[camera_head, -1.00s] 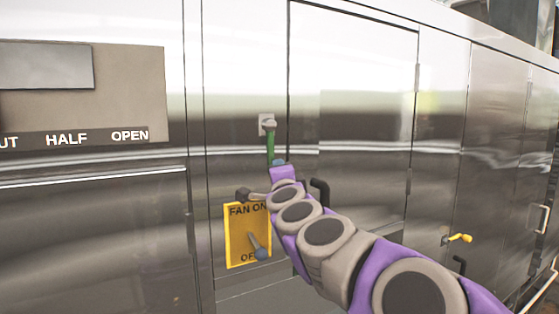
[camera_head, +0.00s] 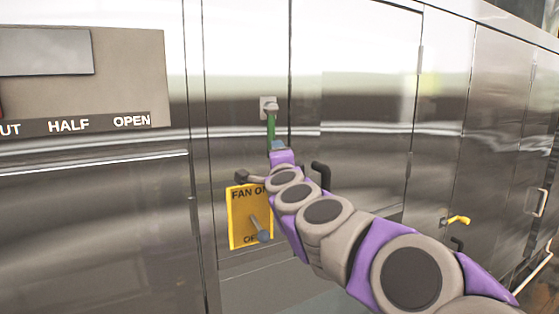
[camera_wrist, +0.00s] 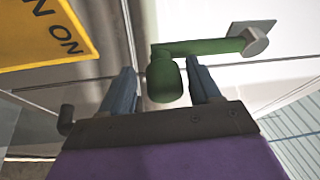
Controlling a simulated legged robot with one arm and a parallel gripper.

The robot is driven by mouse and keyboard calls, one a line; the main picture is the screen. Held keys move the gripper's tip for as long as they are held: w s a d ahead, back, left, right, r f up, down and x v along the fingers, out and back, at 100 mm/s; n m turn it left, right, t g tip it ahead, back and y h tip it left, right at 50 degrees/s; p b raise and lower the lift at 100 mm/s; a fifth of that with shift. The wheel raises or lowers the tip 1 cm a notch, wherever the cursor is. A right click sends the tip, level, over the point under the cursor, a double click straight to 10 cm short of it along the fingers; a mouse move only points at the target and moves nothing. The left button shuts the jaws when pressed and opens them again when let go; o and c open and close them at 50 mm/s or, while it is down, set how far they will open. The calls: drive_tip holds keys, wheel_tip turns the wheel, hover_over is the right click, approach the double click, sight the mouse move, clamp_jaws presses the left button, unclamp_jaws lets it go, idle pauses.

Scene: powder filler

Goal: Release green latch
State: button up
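The green latch (camera_head: 270,126) hangs down from its grey mount (camera_head: 268,105) on the steel cabinet front in the head view. My gripper (camera_head: 279,147) is at its lower end, where the fingers are small and hard to make out. In the wrist view, the green latch (camera_wrist: 205,47) runs from the mount at right to a thick rounded end. My gripper (camera_wrist: 163,88) has its two blue-grey fingers apart, one on each side of that end. Small gaps show on both sides, so it is around the latch and not clamped on it.
A yellow FAN ON/OFF plate (camera_head: 248,217) with a grey lever is just below left of my gripper. A black handle (camera_head: 321,174) is close at right. A yellow-handled latch (camera_head: 458,220) is farther right. Flat steel panels surround the latch.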

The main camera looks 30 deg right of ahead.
drive_tip(key=shift+s+a+r, duration=0.1)
drive_tip(key=shift+s+r, duration=0.05)
drive_tip(key=shift+s, duration=0.05)
drive_tip(key=shift+s, duration=0.2)
drive_tip(key=b+v, duration=0.1)
drive_tip(key=v, duration=1.5)
drive_tip(key=shift+s+a+b, duration=0.25)
drive_tip(key=shift+s+b, duration=0.1)
